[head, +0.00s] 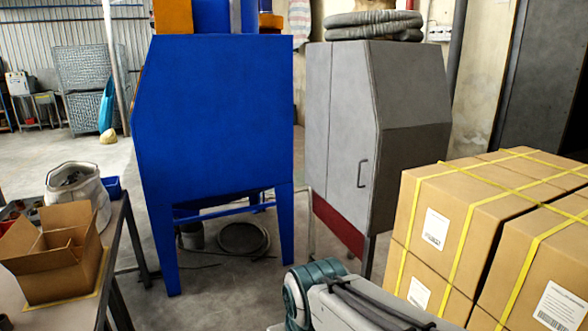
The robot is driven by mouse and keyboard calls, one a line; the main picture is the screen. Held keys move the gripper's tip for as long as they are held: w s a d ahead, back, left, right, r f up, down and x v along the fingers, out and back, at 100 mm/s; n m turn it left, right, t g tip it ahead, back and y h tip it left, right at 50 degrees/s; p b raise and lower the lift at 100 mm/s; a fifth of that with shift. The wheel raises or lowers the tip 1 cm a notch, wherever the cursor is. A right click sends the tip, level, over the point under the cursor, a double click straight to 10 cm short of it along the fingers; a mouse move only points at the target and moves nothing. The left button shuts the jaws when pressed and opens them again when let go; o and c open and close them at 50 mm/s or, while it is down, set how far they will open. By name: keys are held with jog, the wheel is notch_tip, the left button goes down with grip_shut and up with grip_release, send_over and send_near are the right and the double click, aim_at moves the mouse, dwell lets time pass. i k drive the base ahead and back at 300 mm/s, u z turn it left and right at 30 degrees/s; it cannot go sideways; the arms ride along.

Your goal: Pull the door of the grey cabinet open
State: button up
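The grey cabinet (412,92) stands right of centre in the head view. Its door (345,120) is on the left-facing side and looks shut. A dark D-shaped handle (363,173) sits upright near the door's right edge. Part of my arm, grey and teal, shows at the bottom centre, below and in front of the cabinet. My gripper is not in view. The lower right of the cabinet is hidden behind stacked boxes.
Strapped cardboard boxes (470,215) stand close at the right. A big blue cabinet (215,110) on legs stands left of the grey one. A table (60,312) with an open carton (52,265) is at the left. Coiled hose (372,22) lies atop the grey cabinet.

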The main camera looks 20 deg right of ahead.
aim_at(355, 134)
jog(key=i, duration=2.55)
jog(key=z, duration=3.35)
